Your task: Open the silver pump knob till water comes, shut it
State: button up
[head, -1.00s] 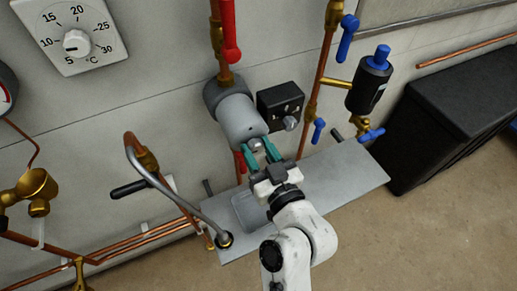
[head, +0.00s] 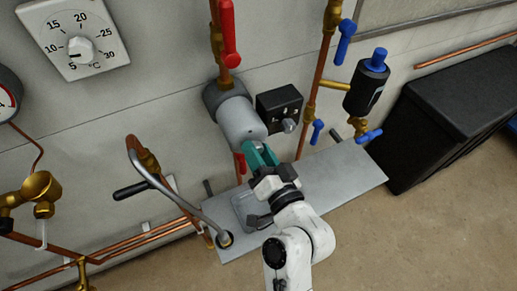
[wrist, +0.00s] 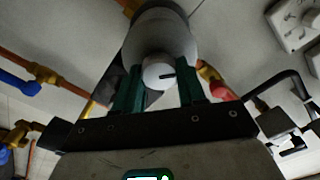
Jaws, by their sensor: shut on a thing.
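The grey cylindrical pump (head: 240,118) sticks out from the wall at the middle of the head view; it also shows in the wrist view (wrist: 160,32). Its silver knob (wrist: 158,72) is a small round cap with a dark mark, facing the wrist camera. My gripper (head: 258,152) is at the pump's front end and hides the knob in the head view. In the wrist view its green fingers stand on either side of the knob, shut on it. I see no running water.
A black box (head: 450,125) stands at right.

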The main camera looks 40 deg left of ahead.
jog(key=m+p, duration=0.2)
jog(key=m, duration=0.3)
jog(key=shift+d+f+m, duration=0.1)
jog(key=shift+m, duration=0.2)
dwell(0.4)
jog(key=o, duration=1)
jog(key=shift+o, duration=0.2)
jog(key=b+v, duration=0.3)
jog(key=v, duration=0.7)
jog(key=shift+d, duration=0.35)
jog(key=shift+s+f, duration=0.1)
